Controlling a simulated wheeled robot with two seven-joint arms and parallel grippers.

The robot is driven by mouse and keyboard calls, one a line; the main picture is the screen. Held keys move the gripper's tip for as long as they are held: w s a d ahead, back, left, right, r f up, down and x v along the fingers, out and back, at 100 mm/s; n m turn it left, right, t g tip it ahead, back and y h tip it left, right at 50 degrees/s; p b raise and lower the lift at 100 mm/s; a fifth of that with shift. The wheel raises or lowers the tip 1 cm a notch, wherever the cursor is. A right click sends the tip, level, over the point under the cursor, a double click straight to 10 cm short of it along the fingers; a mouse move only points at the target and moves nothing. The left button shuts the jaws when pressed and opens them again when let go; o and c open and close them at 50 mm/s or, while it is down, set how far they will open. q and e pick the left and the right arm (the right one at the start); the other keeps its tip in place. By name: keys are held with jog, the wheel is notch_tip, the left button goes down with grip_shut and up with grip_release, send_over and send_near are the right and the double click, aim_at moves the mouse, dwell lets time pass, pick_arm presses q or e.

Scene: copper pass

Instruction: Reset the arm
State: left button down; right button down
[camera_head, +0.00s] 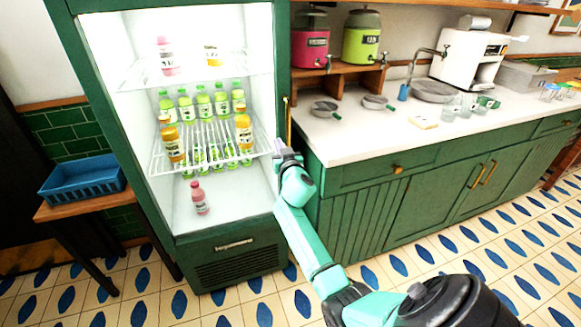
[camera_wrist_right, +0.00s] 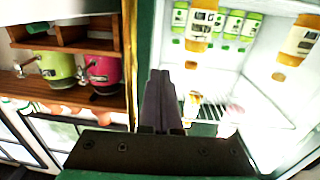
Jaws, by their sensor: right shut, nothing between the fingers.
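My right arm (camera_head: 305,235) reaches up from the bottom right in the head view. Its gripper (camera_head: 283,148) is at the right edge of the open fridge (camera_head: 233,248), by the side of the counter. In the right wrist view the two fingers of the right gripper (camera_wrist_right: 160,85) are pressed together with nothing between them. They point at the strip between the fridge opening and the counter side. I cannot tell whether the gripper touches the fridge edge. My left gripper does not show.
The fridge holds several green and orange bottles (camera_head: 203,102) on wire shelves and a pink bottle (camera_head: 199,198) at the bottom. A green counter (camera_head: 440,192) stands right of it, with dispensers (camera_head: 361,38) above. A blue crate (camera_head: 83,180) sits on a side table at left.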

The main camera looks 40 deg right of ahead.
jog(key=d+v, duration=0.1)
jog(key=v, duration=0.8)
jog(key=s+a+f+n+g+y, duration=0.1)
jog(key=s+a+f+g+y, duration=0.2)
jog(key=f, duration=1)
jog(key=s+a+f+n+g+y, duration=0.1)
jog(key=s+a+f+n+g, duration=0.3)
jog(key=f, duration=0.9)
jog(key=s+a+f+m+g+y, duration=0.15)
jog(key=s+f, duration=0.25)
jog(key=f, duration=0.9)
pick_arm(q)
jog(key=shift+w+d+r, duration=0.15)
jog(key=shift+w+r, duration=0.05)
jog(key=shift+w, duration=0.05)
pick_arm(e)
jog(key=s+a+f+n+g, duration=0.1)
jog(key=s+f, duration=0.4)
jog(key=s, duration=0.5)
jog(key=s+a+f+n+g+y, duration=0.1)
jog(key=s+a+f+g, duration=0.1)
jog(key=s+f, duration=0.4)
jog(key=s+a+f+n+g, duration=0.1)
jog(key=s+f+g, duration=0.3)
jog(key=s, duration=1.2)
notch_tip(320, 180, down, 2)
jog(key=shift+s+a+f, duration=0.1)
jog(key=shift+s+a, duration=0.05)
jog(key=shift+a, duration=0.3)
jog(key=shift+n+y, duration=0.25)
